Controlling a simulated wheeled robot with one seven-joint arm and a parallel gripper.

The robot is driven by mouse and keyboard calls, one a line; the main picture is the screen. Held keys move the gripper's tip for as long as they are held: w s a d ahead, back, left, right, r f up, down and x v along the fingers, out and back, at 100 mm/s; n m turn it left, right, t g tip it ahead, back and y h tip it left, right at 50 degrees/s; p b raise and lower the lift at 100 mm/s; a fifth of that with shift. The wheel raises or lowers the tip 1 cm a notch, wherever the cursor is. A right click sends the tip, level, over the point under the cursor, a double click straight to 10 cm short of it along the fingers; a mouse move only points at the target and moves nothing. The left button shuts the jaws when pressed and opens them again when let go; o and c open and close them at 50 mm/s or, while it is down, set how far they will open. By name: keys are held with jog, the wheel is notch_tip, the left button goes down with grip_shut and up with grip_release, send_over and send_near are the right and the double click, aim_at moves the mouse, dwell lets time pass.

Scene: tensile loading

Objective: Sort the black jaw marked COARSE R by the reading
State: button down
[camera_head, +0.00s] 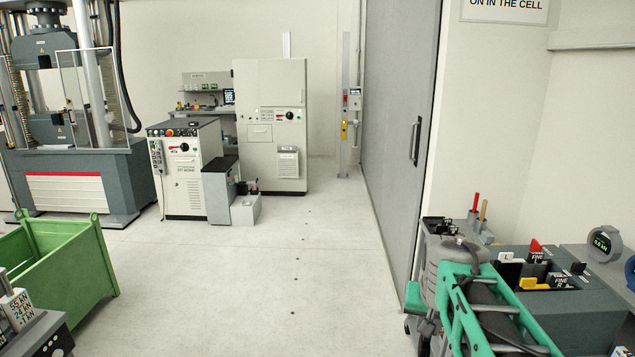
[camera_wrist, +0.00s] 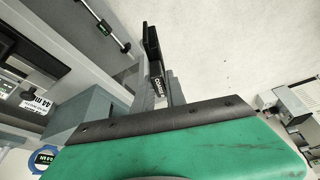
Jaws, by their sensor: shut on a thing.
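The black jaw (camera_wrist: 152,48) stands out beyond my gripper (camera_wrist: 163,92) in the wrist view. Its white lettering reads COARSE; I cannot make out a side letter. My gripper is shut on it, and the fingers are mostly hidden by the dark edge of my wrist. In the head view my green arm reaches in at the lower right; the jaw cannot be told apart clearly there. A round display (camera_head: 604,243) on the right bench shows a small green reading, too small to read surely. A blue-rimmed round display (camera_wrist: 45,159) also shows in the wrist view.
A green crate (camera_head: 60,265) stands at left. A testing machine (camera_head: 80,175) and cabinets (camera_head: 272,120) stand behind. The middle floor is clear.

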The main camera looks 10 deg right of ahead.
jog(key=a+n+y, duration=0.2)
jog(key=a+n, duration=0.3)
jog(key=a, duration=0.9)
jog(key=shift+s+f+t, duration=0.2)
jog(key=shift+s+t, duration=0.05)
jog(key=shift+t, duration=0.05)
